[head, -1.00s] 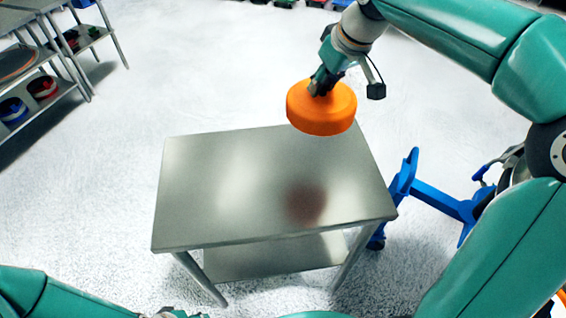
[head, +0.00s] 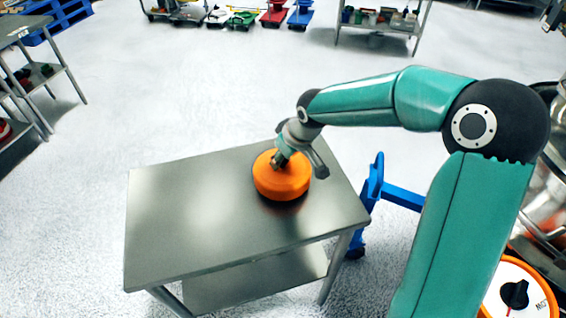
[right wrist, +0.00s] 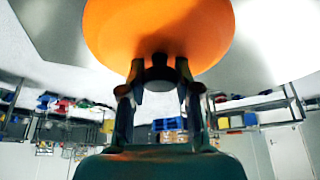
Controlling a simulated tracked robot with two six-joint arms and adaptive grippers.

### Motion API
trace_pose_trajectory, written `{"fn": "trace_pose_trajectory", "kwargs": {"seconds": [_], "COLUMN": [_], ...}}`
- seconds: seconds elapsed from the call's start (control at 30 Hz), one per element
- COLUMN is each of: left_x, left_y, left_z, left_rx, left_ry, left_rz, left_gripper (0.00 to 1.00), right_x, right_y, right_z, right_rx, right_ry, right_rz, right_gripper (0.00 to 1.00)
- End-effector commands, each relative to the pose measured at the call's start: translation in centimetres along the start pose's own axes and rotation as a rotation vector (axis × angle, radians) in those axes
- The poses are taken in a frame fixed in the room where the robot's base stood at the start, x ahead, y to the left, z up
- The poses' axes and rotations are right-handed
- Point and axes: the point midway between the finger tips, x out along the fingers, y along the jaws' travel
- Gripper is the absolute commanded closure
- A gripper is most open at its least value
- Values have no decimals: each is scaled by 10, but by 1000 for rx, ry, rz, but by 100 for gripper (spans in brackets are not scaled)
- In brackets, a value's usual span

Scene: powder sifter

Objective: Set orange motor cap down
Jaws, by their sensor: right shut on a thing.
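The orange motor cap (head: 281,184) is a round, thick disc over the right part of the steel table (head: 185,215). Its dark reflection shows close under it, and I cannot tell whether it touches the top. My right gripper (head: 279,160) is above the cap, shut on its small knob. The right wrist view shows the fingers (right wrist: 160,75) on either side of the dark knob, with the cap's orange face (right wrist: 158,25) beyond. My left gripper is not in view.
The table's left part is bare. A blue stand (head: 385,188) is right of the table. An orange-rimmed dial (head: 518,290) and metal machinery are at the lower right. A shelf (head: 380,30) and several carts stand far back, with open floor between.

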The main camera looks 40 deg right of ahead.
Motion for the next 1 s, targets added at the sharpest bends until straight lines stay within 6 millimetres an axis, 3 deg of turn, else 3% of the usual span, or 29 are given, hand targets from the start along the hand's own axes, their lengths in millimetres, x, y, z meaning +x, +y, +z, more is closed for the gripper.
{"fn": "trace_pose_trajectory", "kwargs": {"seconds": [0.13, 0.5, 0.53, 0.67, 1.0], "left_x": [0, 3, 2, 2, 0], "left_y": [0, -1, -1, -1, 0], "left_z": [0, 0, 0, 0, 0], "left_rx": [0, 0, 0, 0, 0], "left_ry": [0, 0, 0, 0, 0], "left_rz": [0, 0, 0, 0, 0], "left_gripper": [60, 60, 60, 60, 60], "right_x": [16, 20, 20, 19, 18], "right_y": [0, 1, 0, 1, 2], "right_z": [7, 9, 10, 10, 9], "right_rx": [2, 2, 2, 2, 3], "right_ry": [0, 2, 0, 0, 0], "right_rz": [0, 0, 0, 0, 0], "right_gripper": [100, 100, 65, 43, 43]}}
